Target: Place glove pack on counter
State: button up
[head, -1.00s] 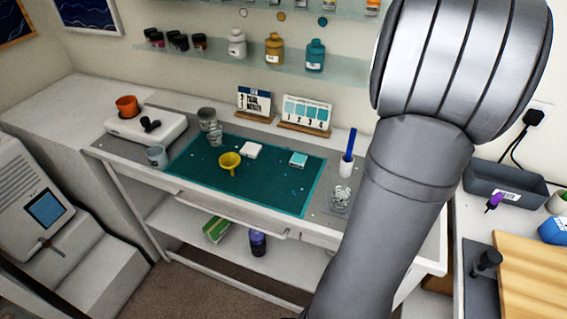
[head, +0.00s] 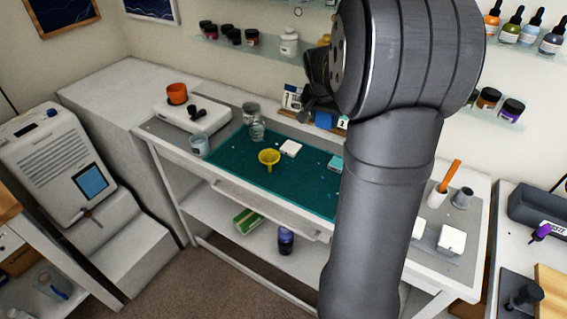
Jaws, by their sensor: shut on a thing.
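My gripper (head: 316,94) is partly hidden behind my own arm, above the back of the workbench. It is shut on a small blue thing (head: 323,120), seemingly the glove pack, which shows just below the jaws in front of the small calendar stands. Its exact shape and most of the grip are hidden. A white counter (head: 105,82) runs along the wall at the left, and its top is largely bare. The workbench (head: 170,138) stands beside it.
A teal mat (head: 230,170) bears a yellow funnel (head: 269,158) and a white block (head: 291,148). Cups, a white scale (head: 190,120) and an orange cup (head: 177,93) stand at the left. A white holder (head: 437,196) stands right of my arm. Bottles line the wall shelves.

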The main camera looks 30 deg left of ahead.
jog(key=s+a+f+n+y, duration=0.1)
jog(key=s+a+n, duration=0.2)
jog(key=s+a, duration=0.8)
send_over(234, 154)
jog(key=s+d, duration=0.1)
notch_tip(234, 154, down, 7)
jog(key=shift+f, duration=0.1)
jog(key=shift+s+a+f, duration=0.1)
jog(key=shift+a+f, duration=0.1)
jog(key=shift+f, duration=1.9)
jog(key=shift+f, duration=0.1)
jog(key=o, duration=1)
jog(key=shift+f, duration=0.1)
